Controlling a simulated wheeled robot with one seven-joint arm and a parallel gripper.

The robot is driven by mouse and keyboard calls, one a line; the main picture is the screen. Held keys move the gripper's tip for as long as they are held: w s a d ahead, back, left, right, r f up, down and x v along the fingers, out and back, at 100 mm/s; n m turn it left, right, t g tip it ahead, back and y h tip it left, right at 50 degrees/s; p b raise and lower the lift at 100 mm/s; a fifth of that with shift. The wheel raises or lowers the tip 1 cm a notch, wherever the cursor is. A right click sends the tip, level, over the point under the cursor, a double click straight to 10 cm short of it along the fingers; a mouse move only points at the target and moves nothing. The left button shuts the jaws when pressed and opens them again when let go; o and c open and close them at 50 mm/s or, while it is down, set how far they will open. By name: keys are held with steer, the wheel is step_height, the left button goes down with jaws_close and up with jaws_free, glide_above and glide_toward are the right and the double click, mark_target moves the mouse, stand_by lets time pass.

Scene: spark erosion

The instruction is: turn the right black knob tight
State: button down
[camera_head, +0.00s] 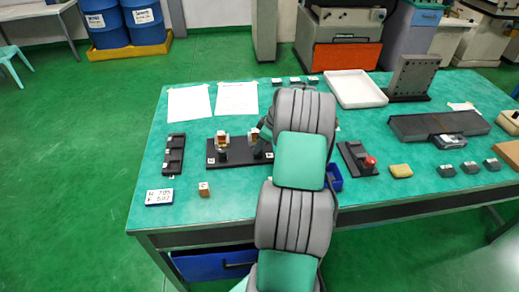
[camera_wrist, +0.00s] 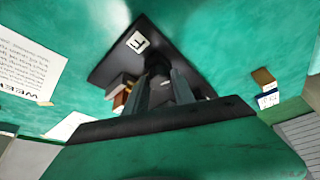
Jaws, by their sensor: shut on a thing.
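A black base plate (camera_head: 240,163) lies on the green table and carries two copper-coloured blocks in holders, with a black knob in front of each. The left block (camera_head: 222,138) and the left knob (camera_head: 222,155) are in plain sight. The right block (camera_head: 253,135) is partly covered by my arm. In the wrist view, the plate (camera_wrist: 112,70) bears a white tag, and my gripper (camera_wrist: 163,88) reaches down over it. Its fingers are shut around the right black knob (camera_wrist: 158,74), which is dark and mostly hidden between them. I cannot see how far the knob is turned.
A black slotted rack (camera_head: 174,155) and a number display (camera_head: 159,197) stand left of the plate. A small brown block (camera_head: 204,189) lies in front. Paper sheets (camera_head: 237,98) and a white tray (camera_head: 355,90) lie behind.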

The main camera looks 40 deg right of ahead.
steer(key=m+h+b, duration=0.1)
steer(key=m, duration=0.1)
steer(key=m+b, duration=0.1)
steer(key=m, duration=0.1)
steer(key=shift+a+f+m+t+h+b, duration=0.1)
steer(key=shift+a+m+t+h+b, duration=0.05)
steer(key=shift+m+t+h+b, duration=0.2)
steer(key=m+h+b, duration=0.1)
steer(key=m, duration=0.1)
steer(key=m+h+b, duration=0.1)
steer(key=m, duration=0.1)
steer(key=shift+a+m, duration=0.2)
steer(key=shift+m, duration=0.05)
steer(key=m+h+b, duration=0.1)
steer(key=m, duration=0.1)
steer(key=m+g, duration=0.1)
steer(key=m, duration=0.2)
steer(key=shift+w+a+g+h+b, duration=0.1)
steer(key=shift+w+g+h+b, duration=0.15)
steer(key=shift+h+b, duration=0.1)
steer(key=shift+m+g+h, duration=0.3)
steer(key=shift+m+g, duration=0.3)
steer(key=shift+m, duration=1.2)
steer(key=shift+r, duration=0.2)
steer(key=c, duration=1.1)
jaws_free()
steer(key=shift+f, duration=0.1)
steer(key=shift+o, duration=0.2)
steer(key=shift+b, duration=0.3)
